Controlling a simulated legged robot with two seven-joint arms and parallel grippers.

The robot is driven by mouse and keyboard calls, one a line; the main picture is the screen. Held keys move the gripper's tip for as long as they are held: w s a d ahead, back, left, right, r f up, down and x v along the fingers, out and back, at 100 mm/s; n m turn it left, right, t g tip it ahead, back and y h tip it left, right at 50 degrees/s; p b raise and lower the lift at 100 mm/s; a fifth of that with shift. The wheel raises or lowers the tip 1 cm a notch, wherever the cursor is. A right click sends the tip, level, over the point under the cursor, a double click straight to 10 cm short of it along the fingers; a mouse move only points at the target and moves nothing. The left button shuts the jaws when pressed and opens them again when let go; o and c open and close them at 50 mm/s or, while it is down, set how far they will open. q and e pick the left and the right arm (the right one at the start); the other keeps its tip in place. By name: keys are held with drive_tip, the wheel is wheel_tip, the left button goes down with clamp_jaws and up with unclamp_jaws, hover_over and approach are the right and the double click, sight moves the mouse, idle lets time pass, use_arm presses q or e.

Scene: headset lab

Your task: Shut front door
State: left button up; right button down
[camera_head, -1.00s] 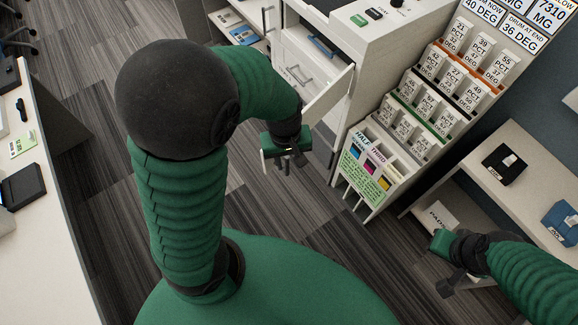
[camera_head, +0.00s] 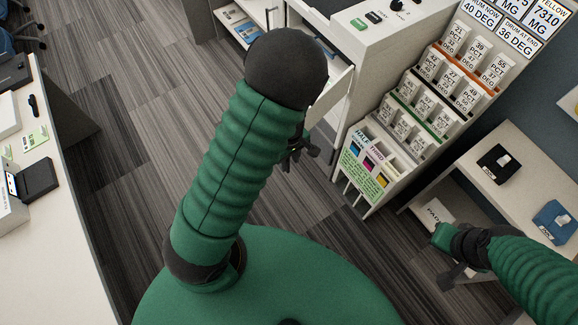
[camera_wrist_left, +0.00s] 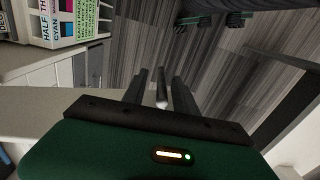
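The front door is a white panel (camera_head: 334,88) on the white machine (camera_head: 365,45). It stands swung open at an angle, partly hidden behind my left arm. My left gripper (camera_head: 299,156) is just below the door's near end, over the floor; I cannot tell if they touch. A pale surface (camera_wrist_left: 45,102) lies to the left of the fingers there. My right gripper (camera_head: 446,262) is at the lower right, away from the door, its fingers unclear.
A stepped rack of labelled packs (camera_head: 440,95) stands right of the machine, with a card and color slots (camera_head: 368,165) at its lower front. A pale shelf unit (camera_head: 530,175) is at the right. A pale desk (camera_head: 60,220) runs along the left. Striped floor lies between.

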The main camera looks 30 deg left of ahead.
sight(288, 166)
use_arm(q)
wheel_tip(288, 166, down, 3)
drive_tip(key=shift+f, duration=0.1)
drive_tip(key=shift+a+f, duration=0.1)
drive_tip(key=shift+f, duration=0.2)
drive_tip(key=shift+a+f, duration=0.15)
drive_tip(key=shift+a, duration=0.1)
drive_tip(key=shift+d, duration=0.25)
clamp_jaws()
drive_tip(key=shift+a, duration=0.1)
idle(0.6)
